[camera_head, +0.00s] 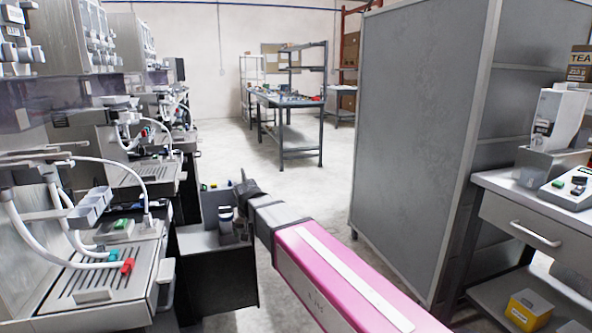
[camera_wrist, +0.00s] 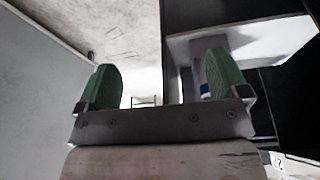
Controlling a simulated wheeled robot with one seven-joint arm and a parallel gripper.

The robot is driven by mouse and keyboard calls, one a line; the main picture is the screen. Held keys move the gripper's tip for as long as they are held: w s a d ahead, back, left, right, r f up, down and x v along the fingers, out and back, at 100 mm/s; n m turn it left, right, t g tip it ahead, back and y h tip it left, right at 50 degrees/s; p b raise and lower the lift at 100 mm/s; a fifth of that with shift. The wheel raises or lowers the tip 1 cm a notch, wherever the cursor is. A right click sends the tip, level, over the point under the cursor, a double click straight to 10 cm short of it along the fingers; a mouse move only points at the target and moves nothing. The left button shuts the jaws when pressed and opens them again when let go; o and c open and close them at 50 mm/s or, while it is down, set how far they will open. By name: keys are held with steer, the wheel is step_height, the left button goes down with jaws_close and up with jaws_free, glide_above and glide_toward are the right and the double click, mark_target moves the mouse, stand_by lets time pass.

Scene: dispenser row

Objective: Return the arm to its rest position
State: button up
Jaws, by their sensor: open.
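My arm, with a pink link, reaches forward from the bottom right in the head view. My gripper (camera_wrist: 163,90) shows in the wrist view with its two green fingers wide apart and nothing between them. In the head view the gripper end (camera_head: 246,190) is small and dark, and its fingers are hard to make out. It is close to a low dark cabinet (camera_head: 215,280) with a grey top, on which a small cylindrical item (camera_head: 226,218) stands. I cannot tell whether the gripper touches anything there.
Dispenser machines (camera_head: 110,265) with hoses and drip trays line the left. A tall grey cabinet (camera_head: 410,140) stands close to my arm's right. A counter (camera_head: 545,215) with a yellow box (camera_head: 528,308) below is far right. A workbench (camera_head: 286,125) stands behind, with open floor before it.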

steer(key=s+d+f+m+g, duration=0.1)
steer(key=s+d+f, duration=0.2)
steer(key=d+f, duration=0.3)
steer(key=s+d+f+g, duration=0.1)
steer(key=s+d+f, duration=0.3)
steer(key=d, duration=1.3)
steer(key=s+d+f+m+g, duration=0.1)
steer(key=s+d+f, duration=0.3)
steer(key=d+f, duration=0.4)
steer(key=d, duration=0.4)
steer(key=shift+d+m, duration=0.2)
steer(key=shift+m, duration=0.1)
